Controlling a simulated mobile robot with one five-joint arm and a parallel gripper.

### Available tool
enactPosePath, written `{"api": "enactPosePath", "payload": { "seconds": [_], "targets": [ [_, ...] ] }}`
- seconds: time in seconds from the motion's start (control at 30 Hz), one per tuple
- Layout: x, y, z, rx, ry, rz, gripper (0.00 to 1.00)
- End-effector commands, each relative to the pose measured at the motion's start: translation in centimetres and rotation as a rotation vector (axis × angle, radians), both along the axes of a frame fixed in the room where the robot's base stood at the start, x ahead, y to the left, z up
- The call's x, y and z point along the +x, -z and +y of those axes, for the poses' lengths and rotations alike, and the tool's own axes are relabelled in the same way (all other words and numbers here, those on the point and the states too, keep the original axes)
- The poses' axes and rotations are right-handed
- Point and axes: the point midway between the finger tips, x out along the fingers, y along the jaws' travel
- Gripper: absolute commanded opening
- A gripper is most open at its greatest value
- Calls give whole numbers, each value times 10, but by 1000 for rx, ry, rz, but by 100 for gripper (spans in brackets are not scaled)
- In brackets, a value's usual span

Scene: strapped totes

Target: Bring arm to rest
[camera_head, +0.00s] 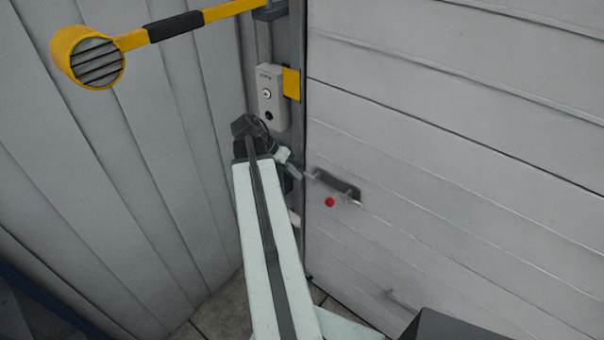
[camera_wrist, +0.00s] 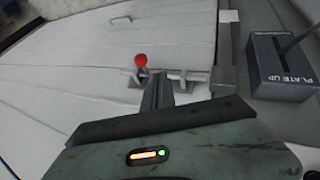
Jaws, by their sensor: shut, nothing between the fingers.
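My arm (camera_head: 266,240) reaches up and away from the bottom of the head view, beside the corner of the white slatted door. My gripper (camera_head: 309,176) is at its far end, small and partly hidden by the wrist. In the wrist view my gripper (camera_wrist: 158,78) is shut and empty, its dark fingers pointing at a metal bolt on the door. The bolt's red knob (camera_wrist: 141,60) is just left of the fingertips; it also shows in the head view (camera_head: 330,202). I cannot tell whether the fingers touch the bolt.
The white door (camera_head: 450,150) fills the right side. A grey box with a key switch (camera_head: 270,97) is on the post above my wrist. A yellow bar with a round end (camera_head: 90,58) crosses the upper left. A box marked "PLATE UP" (camera_wrist: 285,68) is close on the wrist view's right.

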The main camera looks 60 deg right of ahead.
Motion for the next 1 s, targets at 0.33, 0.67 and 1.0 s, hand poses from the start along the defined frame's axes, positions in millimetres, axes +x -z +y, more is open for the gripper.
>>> {"api": "enactPosePath", "payload": {
  "seconds": [0.33,0.67,1.0],
  "targets": [
    [3,-4,3,0,-1,0,0],
    [11,-3,6,0,-16,0,0],
    [189,32,168,50,-429,-36,0]
  ]
}}
